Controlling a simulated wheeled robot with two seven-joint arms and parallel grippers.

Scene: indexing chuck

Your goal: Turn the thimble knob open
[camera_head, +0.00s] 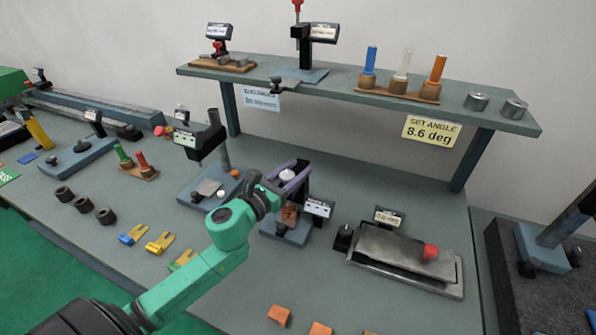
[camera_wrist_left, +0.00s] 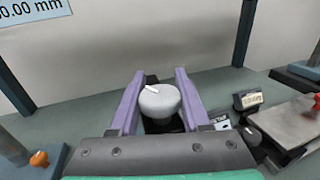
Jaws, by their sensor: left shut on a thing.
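The thimble knob (camera_wrist_left: 160,101) is a pale grey, rounded cap with a white mark on its upper left edge, seen in the wrist view. It also shows as a small pale spot (camera_head: 287,175) in the head view, partly hidden by my fingers. My left gripper (camera_head: 294,177) reaches it from the front left, with purple fingers on both sides of the knob. The gripper is shut on the knob. The knob's fixture has a blue-grey base (camera_head: 288,231) with an orange-brown part and a small display (camera_head: 319,208). My right gripper is not in view.
A raised shelf (camera_head: 440,108) stands behind, with a "SET ANGLE 8.6 deg" sign (camera_head: 431,131). A stand with a dark post (camera_head: 224,155) is close on the left. A grey plate fixture with a red knob (camera_head: 430,252) is on the right.

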